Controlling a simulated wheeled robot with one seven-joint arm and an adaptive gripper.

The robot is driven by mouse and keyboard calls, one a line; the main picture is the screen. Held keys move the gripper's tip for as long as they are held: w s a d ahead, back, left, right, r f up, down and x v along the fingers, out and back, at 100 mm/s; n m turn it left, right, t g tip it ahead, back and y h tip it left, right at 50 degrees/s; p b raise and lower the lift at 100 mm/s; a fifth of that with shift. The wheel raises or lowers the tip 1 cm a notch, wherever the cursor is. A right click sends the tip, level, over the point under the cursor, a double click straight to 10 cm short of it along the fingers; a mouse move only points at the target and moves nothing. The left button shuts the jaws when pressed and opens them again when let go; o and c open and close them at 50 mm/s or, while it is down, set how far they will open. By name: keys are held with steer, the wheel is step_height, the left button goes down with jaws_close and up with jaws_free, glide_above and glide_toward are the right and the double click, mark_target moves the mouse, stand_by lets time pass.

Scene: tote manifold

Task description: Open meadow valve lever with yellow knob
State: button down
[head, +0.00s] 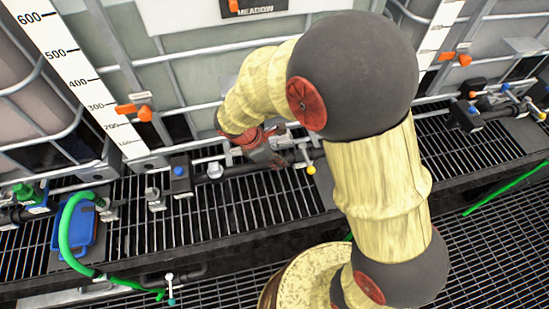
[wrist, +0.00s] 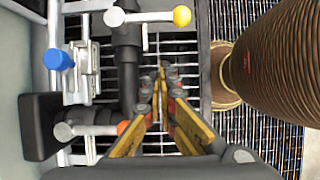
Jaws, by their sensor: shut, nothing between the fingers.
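The lever with the yellow knob (head: 311,170) hangs off a black pipe below the tote labelled MEADOW (head: 255,11). In the wrist view the white lever arm lies across the pipe, with its yellow knob (wrist: 182,16) at the upper right. My gripper (wrist: 162,72) is shut and empty, its fingertips over the grating, below the yellow knob in that picture and apart from it. In the head view my gripper (head: 272,158) is just left of the lever, partly hidden by my own wrist.
A blue knob (wrist: 58,60) and a white lever with an orange-red tip (wrist: 123,127) sit near the pipe (wrist: 126,65). A green hose (head: 66,230) and blue container (head: 82,236) stand at left. Open grating (head: 235,215) lies in front of the totes.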

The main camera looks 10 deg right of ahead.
mark_target(307, 158)
steer(key=shift+d+f+b, duration=0.15)
steer(key=shift+d+f, duration=0.15)
steer(key=shift+d, duration=0.6)
steer(key=shift+d+f+b, duration=0.15)
steer(key=shift+d+f, duration=0.2)
steer(key=shift+d, duration=0.5)
steer(key=shift+d+f+b, duration=0.15)
steer(key=shift+d+f, duration=0.15)
steer(key=shift+d, duration=0.6)
